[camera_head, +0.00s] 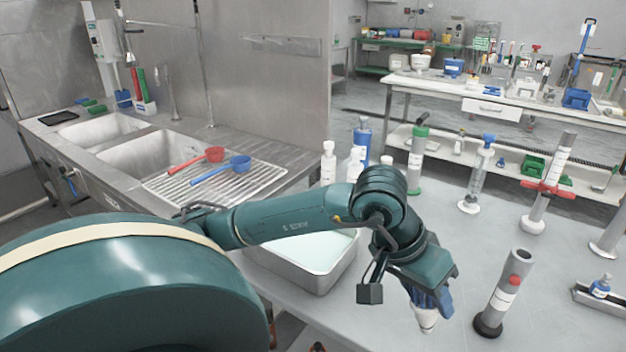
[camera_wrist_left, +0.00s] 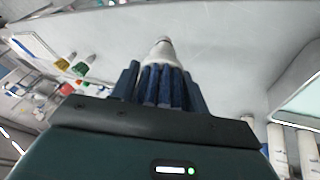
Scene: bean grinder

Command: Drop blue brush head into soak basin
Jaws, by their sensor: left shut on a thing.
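My left gripper (camera_head: 430,290) is shut on the blue brush head (camera_head: 427,316), which hangs from the jaws with its pale tip pointing down. In the left wrist view the blue ribbed brush head (camera_wrist_left: 164,82) stands out beyond the jaws, its pale tip away from me. The soak basin (camera_head: 322,284) is a steel tray of pale liquid on the grey table, partly hidden behind my left arm. The gripper is to the right of the basin, over the table. The basin's edge also shows in the left wrist view (camera_wrist_left: 286,98). My right gripper is not in view.
A grey cylinder with a red knob (camera_head: 502,297) stands just right of the gripper. White bottles (camera_head: 328,163) and a blue bottle (camera_head: 362,142) stand behind the arm. A steel sink counter (camera_head: 255,150) is at the left. Bare table lies between the gripper and the taller cylinders behind.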

